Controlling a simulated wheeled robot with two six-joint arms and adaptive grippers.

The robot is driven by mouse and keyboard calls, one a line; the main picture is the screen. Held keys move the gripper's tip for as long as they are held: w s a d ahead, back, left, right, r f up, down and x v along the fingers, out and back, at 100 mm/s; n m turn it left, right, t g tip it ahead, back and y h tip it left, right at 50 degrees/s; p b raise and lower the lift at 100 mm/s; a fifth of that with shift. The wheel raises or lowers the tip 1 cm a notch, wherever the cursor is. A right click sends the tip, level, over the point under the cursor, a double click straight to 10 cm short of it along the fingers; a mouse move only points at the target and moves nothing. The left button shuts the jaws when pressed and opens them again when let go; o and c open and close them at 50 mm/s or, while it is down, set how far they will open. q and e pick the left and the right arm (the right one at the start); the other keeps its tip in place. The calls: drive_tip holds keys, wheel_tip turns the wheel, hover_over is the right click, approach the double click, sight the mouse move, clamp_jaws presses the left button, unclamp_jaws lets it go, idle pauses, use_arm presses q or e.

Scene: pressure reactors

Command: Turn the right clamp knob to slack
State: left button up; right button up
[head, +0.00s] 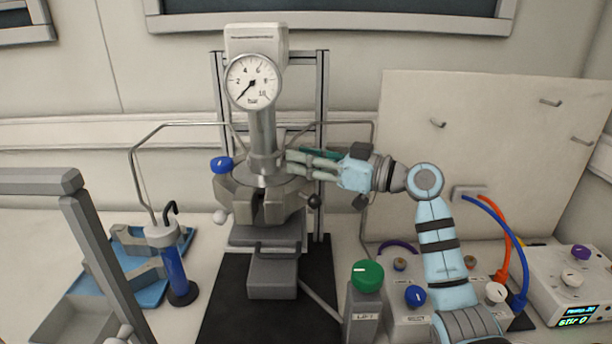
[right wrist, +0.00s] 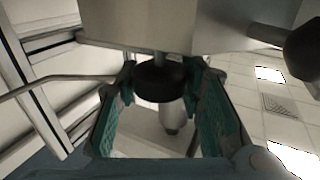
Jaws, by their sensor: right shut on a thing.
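The reactor (head: 262,200) stands at the centre of the head view, with a round pressure gauge (head: 253,80) on top. My right gripper (head: 292,162) reaches in from the right, level with the reactor head. In the right wrist view, its teal finger pads are on both sides of a dark round knob (right wrist: 160,82) on a metal stem, which I take to be the right clamp knob. The gripper is shut on it. In the head view my fingers hide this knob. A blue knob (head: 221,165) sits on the reactor's left side. My left gripper is not in view.
A black ball (head: 314,201) sticks out below my right fingers; a dark ball also shows in the wrist view (right wrist: 302,48). A green-knobbed box (head: 367,278) and a stirrer unit (head: 578,283) stand at right. A blue cylinder (head: 174,268) and blue tray (head: 150,293) are at left.

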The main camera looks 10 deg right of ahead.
drive_tip(key=o, duration=1.2)
drive_tip(key=shift+s+d, duration=0.15)
drive_tip(key=shift+d, duration=0.15)
drive_tip(key=v, duration=1.1)
drive_tip(key=shift+s+d, duration=0.1)
drive_tip(key=shift+s, duration=0.05)
